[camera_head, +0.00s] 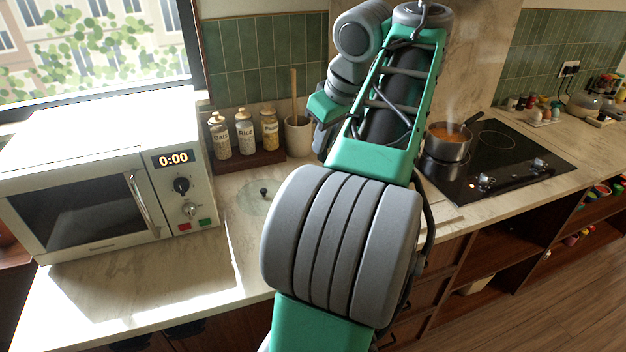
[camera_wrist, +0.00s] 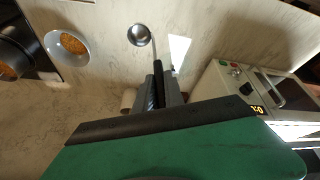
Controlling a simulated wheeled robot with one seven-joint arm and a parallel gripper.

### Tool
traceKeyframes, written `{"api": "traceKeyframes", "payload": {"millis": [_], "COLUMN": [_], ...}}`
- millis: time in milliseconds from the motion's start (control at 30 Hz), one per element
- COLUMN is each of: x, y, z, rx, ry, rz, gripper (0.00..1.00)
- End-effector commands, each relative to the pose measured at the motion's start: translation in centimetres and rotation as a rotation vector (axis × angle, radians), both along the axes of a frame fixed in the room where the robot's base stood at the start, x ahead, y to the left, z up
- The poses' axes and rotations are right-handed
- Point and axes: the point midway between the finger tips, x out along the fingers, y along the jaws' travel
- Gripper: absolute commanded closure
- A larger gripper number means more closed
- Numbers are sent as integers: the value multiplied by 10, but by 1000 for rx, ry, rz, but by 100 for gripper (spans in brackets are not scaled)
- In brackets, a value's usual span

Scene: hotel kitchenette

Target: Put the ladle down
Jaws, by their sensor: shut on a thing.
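The ladle has a round metal bowl (camera_wrist: 140,35) and a thin handle running back into my gripper (camera_wrist: 158,90) in the wrist view. My gripper is shut on the handle, and the ladle's bowl points away from it, over the pale marble counter (camera_wrist: 205,25). I cannot tell how high the ladle is above the counter. In the head view my arm hides the ladle and the jaws.
A bowl of orange food (camera_wrist: 70,46) stands beside the dark hob. A steaming pot (camera_head: 449,142) is on the hob (camera_head: 500,165). The microwave (camera_head: 90,190), a glass lid (camera_head: 257,196), several jars (camera_head: 245,135) and a utensil crock (camera_head: 299,137) stand left. Counter before the microwave is clear.

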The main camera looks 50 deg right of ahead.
Motion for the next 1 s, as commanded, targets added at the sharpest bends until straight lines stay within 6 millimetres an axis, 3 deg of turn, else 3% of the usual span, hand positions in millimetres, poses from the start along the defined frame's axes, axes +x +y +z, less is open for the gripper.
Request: {"api": "traceKeyframes", "payload": {"millis": [33, 100, 333, 500, 900, 933, 1000], "x": [10, 20, 41, 46, 46, 46, 46], "y": [-3, -8, -19, -21, -21, -21, -21], "z": [-19, -34, -56, -89, -93, -92, -92], "rx": [2, 1, 0, 0, 0, 0, 1], "ry": [0, 0, -1, -1, -1, -1, -1], "rz": [4, 2, -1, -1, -1, -1, 0], "gripper": [100, 100, 100, 100, 100, 84, 79]}}
